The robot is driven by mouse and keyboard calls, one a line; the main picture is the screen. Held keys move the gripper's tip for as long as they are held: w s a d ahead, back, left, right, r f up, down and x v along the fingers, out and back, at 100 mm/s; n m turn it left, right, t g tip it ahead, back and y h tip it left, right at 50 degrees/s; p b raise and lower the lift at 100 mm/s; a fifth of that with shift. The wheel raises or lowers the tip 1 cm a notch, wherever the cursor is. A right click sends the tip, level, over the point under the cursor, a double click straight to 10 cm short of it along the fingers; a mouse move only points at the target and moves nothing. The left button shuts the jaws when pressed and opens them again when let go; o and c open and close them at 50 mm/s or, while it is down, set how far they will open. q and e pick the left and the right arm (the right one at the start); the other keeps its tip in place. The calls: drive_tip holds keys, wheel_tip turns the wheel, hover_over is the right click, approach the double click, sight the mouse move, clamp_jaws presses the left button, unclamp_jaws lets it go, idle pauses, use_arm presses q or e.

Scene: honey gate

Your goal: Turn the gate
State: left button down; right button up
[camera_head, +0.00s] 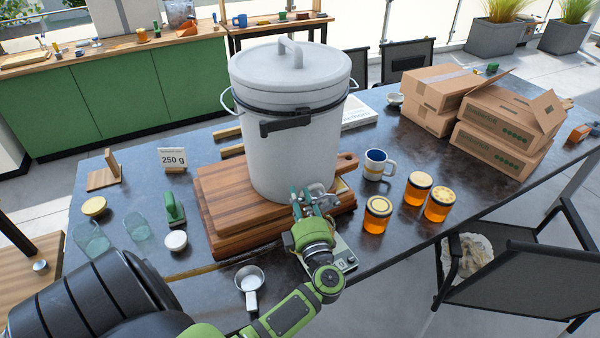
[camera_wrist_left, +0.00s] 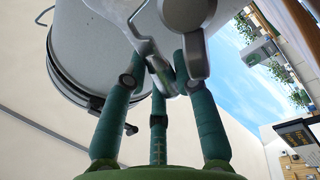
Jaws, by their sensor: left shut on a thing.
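A large pale grey bucket (camera_head: 292,150) with a lid stands on stacked wooden boards (camera_head: 232,205). The honey gate (camera_head: 319,188) is a grey fitting low on the bucket's near side, partly hidden by my fingers. In the left wrist view the gate (camera_wrist_left: 187,14) shows close up, with the bucket (camera_wrist_left: 95,45) at the left. My left gripper (camera_head: 312,203) is at the gate, its teal fingers shut on a grey part of it. The fingers (camera_wrist_left: 164,68) also show in the left wrist view; the exact contact is partly hidden. My right gripper is not in view.
A scale (camera_head: 345,258) lies under my left wrist. Amber honey jars (camera_head: 377,215) and a mug (camera_head: 376,165) stand to the right. Cardboard boxes (camera_head: 500,142) are at the far right. Glass jars (camera_head: 91,238) and a small white-filled pan (camera_head: 249,280) are at the left and front.

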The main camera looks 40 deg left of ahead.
use_arm(q)
drive_tip(key=c, duration=1.1)
unclamp_jaws()
drive_tip(key=shift+s+f, duration=0.1)
drive_tip(key=shift+f, duration=0.25)
drive_tip(key=shift+o, duration=0.9)
drive_tip(key=shift+r, duration=0.15)
drive_tip(key=v, duration=1.2)
